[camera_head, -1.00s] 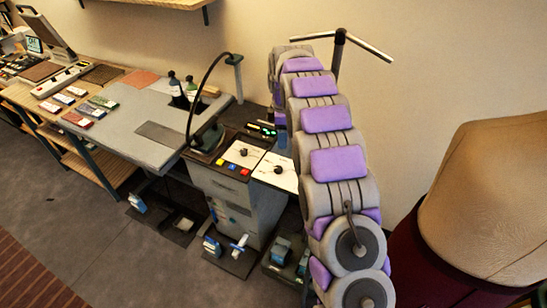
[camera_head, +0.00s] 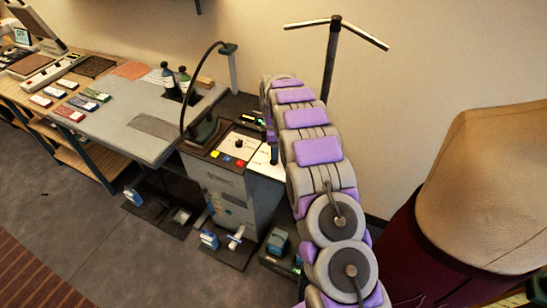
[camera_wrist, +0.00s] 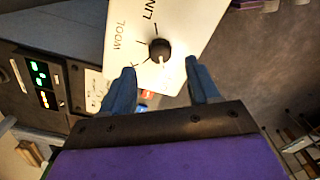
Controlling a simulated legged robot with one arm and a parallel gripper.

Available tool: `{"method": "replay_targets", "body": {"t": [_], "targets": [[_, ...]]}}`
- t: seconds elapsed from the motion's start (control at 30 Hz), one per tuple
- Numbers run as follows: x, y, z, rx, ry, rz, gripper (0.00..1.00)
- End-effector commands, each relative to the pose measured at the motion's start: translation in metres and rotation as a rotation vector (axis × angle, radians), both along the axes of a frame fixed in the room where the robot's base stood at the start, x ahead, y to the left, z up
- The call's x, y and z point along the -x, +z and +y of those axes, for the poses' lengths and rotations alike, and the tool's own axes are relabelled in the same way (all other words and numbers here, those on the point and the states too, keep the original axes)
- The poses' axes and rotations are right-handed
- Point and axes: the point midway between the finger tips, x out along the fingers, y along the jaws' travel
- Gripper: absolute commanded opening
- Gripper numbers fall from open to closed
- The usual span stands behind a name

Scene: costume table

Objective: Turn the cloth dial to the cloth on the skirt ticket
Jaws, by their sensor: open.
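The cloth dial (camera_wrist: 159,50) is a round black knob with a pale mark on a white panel (camera_wrist: 185,30). In the wrist view the panel shows "WOOL" and part of a word starting "LIN". The pale mark points to the lower side of the picture, away from those words. My gripper (camera_wrist: 161,72) is open and empty, its two blue fingers on either side below the dial, apart in the picture. In the head view my arm hides much of this panel (camera_head: 262,161). I cannot make out a skirt ticket.
Beside it is another white panel with a knob (camera_head: 238,143) and coloured buttons (camera_head: 227,158). A lit display (camera_wrist: 40,85) is at left in the wrist view. A grey table (camera_head: 150,110) holds bottles (camera_head: 168,76) and cards. A dress form (camera_head: 490,180) stands at right.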

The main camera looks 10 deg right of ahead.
Motion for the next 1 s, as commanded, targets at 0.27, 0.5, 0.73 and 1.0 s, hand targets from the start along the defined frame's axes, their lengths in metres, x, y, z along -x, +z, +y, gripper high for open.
{"method": "replay_targets", "body": {"t": [0.27,0.5,0.73,1.0], "targets": [[0.000,-0.042,0.000,0.000,0.001,-0.002,0.61],[0.000,-0.054,0.001,0.000,0.001,-0.001,0.61],[0.000,-0.054,0.001,0.000,0.001,-0.002,0.61],[0.000,-0.054,0.000,0.000,0.000,-0.002,0.35]]}}
